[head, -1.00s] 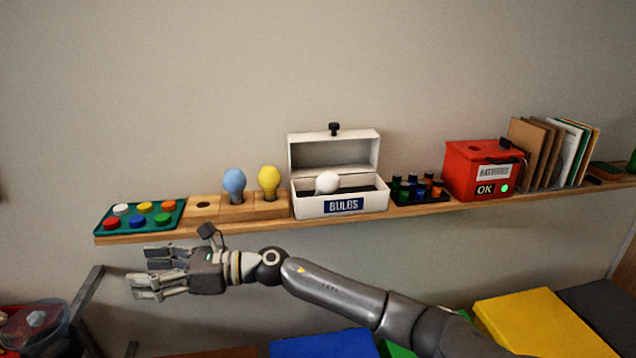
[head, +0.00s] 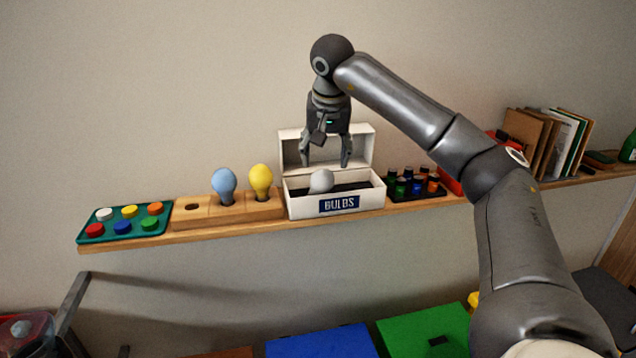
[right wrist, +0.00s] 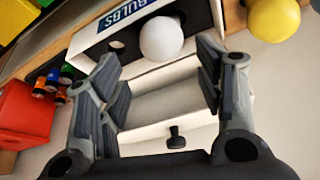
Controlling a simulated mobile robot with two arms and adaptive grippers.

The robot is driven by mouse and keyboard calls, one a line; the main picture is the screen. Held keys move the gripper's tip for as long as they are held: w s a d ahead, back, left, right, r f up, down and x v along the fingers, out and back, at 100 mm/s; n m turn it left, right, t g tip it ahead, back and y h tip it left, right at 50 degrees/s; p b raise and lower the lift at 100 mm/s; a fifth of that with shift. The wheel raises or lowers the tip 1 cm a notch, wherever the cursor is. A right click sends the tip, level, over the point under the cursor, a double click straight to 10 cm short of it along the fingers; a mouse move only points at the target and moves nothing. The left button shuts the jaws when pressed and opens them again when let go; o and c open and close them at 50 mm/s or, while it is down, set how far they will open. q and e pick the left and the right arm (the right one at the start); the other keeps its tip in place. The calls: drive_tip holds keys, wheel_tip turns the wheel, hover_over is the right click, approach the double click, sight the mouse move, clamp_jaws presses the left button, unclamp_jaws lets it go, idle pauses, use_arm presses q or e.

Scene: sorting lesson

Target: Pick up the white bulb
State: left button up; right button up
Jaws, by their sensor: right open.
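The white bulb (head: 321,181) lies in the open white box labelled BULBS (head: 305,207), towards its left side. It also shows in the right wrist view (right wrist: 161,38), beyond the fingertips. My right gripper (head: 326,163) points down above the box, in front of the raised lid (head: 295,148), with its fingers spread and nothing between them. In the right wrist view the open fingers (right wrist: 160,75) frame the lid and box, and the bulb is apart from them. My left gripper is not in view.
Left of the box, a wooden holder (head: 205,216) carries a blue bulb (head: 224,185) and a yellow bulb (head: 261,181). A teal tray of coloured buttons (head: 165,212) is further left. Small bottles (head: 415,186) stand right of the box. My right arm partly hides a red box (head: 449,184).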

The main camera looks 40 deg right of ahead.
sight(322, 181)
drive_tip(key=p+x, duration=0.1)
drive_tip(key=x, duration=0.3)
drive_tip(key=shift+w+f, duration=0.15)
drive_tip(key=shift+f, duration=0.15)
drive_tip(key=p+x, duration=0.3)
drive_tip(key=x, duration=0.1)
drive_tip(key=shift+w+f, duration=0.15)
drive_tip(key=shift+f, duration=0.15)
drive_tip(key=shift+w+d+f, duration=0.1)
drive_tip(key=shift+w+f, duration=0.05)
drive_tip(key=shift+f, duration=0.2)
drive_tip(key=shift+c, duration=0.4)
drive_tip(key=c, duration=0.5)
